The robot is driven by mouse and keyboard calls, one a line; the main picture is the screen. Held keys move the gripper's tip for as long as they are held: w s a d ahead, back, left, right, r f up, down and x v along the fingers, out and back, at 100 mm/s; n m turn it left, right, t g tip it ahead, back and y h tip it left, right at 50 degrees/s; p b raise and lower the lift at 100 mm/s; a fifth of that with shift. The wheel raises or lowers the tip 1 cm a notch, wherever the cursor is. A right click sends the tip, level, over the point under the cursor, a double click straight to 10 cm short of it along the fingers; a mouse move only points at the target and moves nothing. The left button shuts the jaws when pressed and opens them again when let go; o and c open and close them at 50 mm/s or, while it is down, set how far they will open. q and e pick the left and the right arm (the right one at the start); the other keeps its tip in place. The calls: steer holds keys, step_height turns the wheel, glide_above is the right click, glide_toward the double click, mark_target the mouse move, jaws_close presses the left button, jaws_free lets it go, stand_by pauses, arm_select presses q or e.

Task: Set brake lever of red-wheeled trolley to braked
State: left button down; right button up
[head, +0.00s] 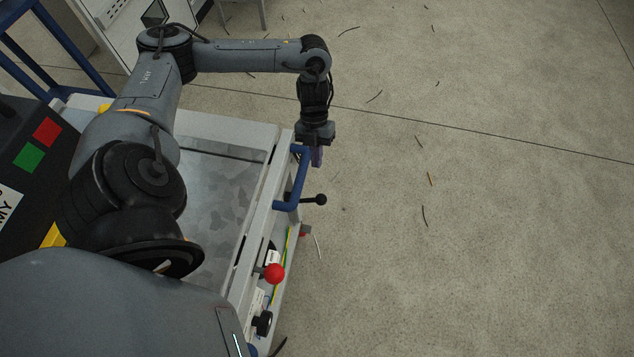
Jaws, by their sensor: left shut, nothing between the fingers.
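The trolley (262,205) is a pale grey frame with a sheet-metal deck, partly hidden by my left arm. A blue handle (297,190) stands at its right edge. A short lever with a black ball knob (320,199) sticks out to the right beside the handle. A red ball knob (274,273) sits lower on the same side. I cannot tell which knob belongs to the brake lever. No wheel shows clearly. My left gripper (316,158) points down at the far end of the blue handle, above the black knob in the picture, shut and empty. My right gripper is out of view.
A black knob (263,322) sits near the trolley's lower edge. A black box with red and green squares (38,145) stands at the left. A blue frame (62,35) and a white cabinet (115,25) are at the upper left. The floor at right (480,230) is open, with scattered thin scraps.

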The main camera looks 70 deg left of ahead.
mark_target(318, 195)
arm_select(q)
steer(key=b+x, duration=0.4)
steer(key=x, duration=0.5)
steer(key=shift+s+d+f, duration=0.1)
steer(key=shift+f, duration=0.2)
steer(key=shift+d+f, duration=0.1)
steer(key=shift+f, duration=0.05)
